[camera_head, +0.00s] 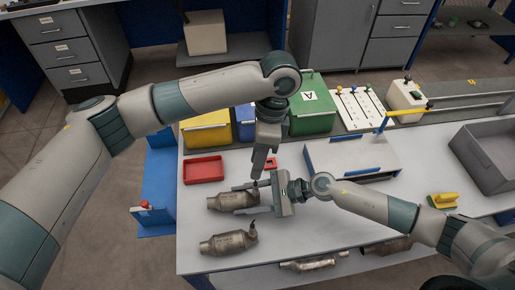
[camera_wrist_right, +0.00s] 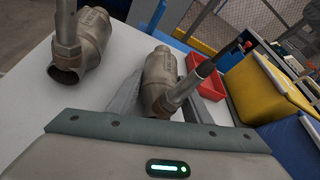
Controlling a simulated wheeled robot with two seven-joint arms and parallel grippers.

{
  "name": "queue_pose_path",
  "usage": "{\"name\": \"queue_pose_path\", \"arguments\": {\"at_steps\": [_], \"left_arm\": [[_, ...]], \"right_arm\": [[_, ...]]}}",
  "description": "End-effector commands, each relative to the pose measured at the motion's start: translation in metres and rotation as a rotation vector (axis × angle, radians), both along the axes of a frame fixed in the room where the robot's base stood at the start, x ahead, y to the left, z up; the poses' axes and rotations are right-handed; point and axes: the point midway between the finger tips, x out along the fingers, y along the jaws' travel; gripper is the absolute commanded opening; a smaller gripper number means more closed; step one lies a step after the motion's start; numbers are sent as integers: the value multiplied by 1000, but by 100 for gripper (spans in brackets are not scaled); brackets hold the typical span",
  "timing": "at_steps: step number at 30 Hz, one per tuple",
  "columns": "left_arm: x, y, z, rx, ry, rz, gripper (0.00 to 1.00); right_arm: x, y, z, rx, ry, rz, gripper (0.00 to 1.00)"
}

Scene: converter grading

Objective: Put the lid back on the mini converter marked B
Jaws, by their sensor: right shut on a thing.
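Several grey-brown metal converters lie on the white table. My right gripper (camera_head: 250,197) is shut on the rear-left converter (camera_head: 228,201), with one finger on each side of its body. In the right wrist view this converter (camera_wrist_right: 160,72) sits between the fingers, its pipe slanting up to the right. My left gripper (camera_head: 263,167) hangs pointing down just behind the right gripper; I cannot tell whether it is open. A second converter (camera_head: 228,242) lies nearer the front and also shows in the right wrist view (camera_wrist_right: 92,38). I see no readable B mark and cannot pick out a lid.
A red tray (camera_head: 204,170) lies behind the held converter. Yellow (camera_head: 208,134), blue and green (camera_head: 312,112) bins stand at the back; the green one is marked A. A grey stand (camera_head: 330,157) and a grey crate (camera_head: 490,155) are to the right. More converters (camera_head: 314,263) lie along the front edge.

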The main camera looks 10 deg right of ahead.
Motion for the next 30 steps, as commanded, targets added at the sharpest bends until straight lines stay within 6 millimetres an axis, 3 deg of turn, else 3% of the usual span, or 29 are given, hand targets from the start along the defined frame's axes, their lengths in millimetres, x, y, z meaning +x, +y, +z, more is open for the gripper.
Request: {"name": "queue_pose_path", "arguments": {"at_steps": [30], "left_arm": [[1,0,23,51,-249,1499,32]], "right_arm": [[0,0,0,0,0,1,0]]}}
